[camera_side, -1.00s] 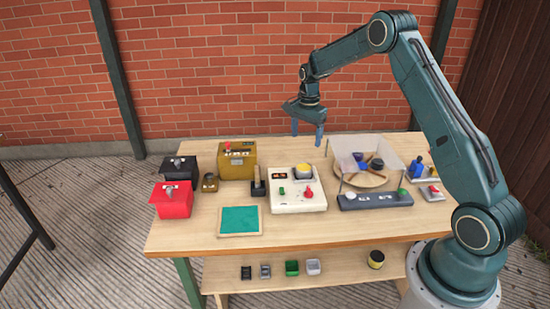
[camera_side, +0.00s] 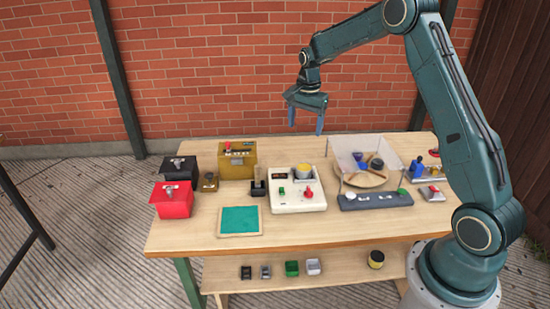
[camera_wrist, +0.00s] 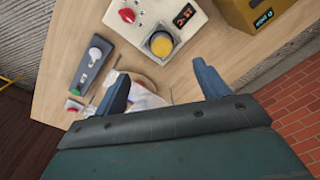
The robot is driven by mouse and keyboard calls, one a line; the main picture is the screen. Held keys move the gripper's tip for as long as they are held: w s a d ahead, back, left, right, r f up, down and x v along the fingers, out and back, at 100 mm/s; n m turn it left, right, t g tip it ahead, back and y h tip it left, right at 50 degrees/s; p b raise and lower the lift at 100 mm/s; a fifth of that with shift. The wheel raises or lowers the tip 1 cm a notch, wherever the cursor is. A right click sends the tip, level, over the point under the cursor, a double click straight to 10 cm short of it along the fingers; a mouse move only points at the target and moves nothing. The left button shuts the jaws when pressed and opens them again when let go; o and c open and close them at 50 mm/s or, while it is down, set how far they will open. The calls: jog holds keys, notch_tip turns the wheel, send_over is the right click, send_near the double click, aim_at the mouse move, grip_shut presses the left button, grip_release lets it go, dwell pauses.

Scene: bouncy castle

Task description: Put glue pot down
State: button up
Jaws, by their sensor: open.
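A round pot with yellow contents (camera_side: 303,170) sits in the square well at the back of a white unit (camera_side: 296,202); it looks like the glue pot, though the view is small. In the wrist view the yellow pot (camera_wrist: 161,43) lies beyond the fingertips, seated in its grey frame on the white unit (camera_wrist: 150,15). My gripper (camera_side: 305,124) is open and empty, high above the back of the table and apart from the pot. Its two blue fingers also show spread in the wrist view (camera_wrist: 160,78).
A clear screen (camera_side: 362,150) stands around a round wooden board to the right, behind a dark control bar (camera_side: 375,201). A mustard box (camera_side: 237,163), a red box (camera_side: 173,200) and a black box stand left. A teal mat (camera_side: 240,220) lies in front.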

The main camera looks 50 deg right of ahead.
jog(key=s+a+r+n+t, duration=0.3)
jog(key=s+a+r+n, duration=0.5)
jog(key=s+a+r, duration=0.7)
jog(key=s+a+n+t, duration=0.1)
jog(key=s+n, duration=0.3)
jog(key=s, duration=0.4)
jog(key=s+a+r+n+t, duration=0.1)
jog(key=s+a+n, duration=0.2)
jog(key=s, duration=0.6)
jog(key=shift+a+r+n, duration=0.15)
jog(key=shift+a+n, duration=0.2)
jog(key=shift+n, duration=0.25)
jog(key=shift+w, duration=0.1)
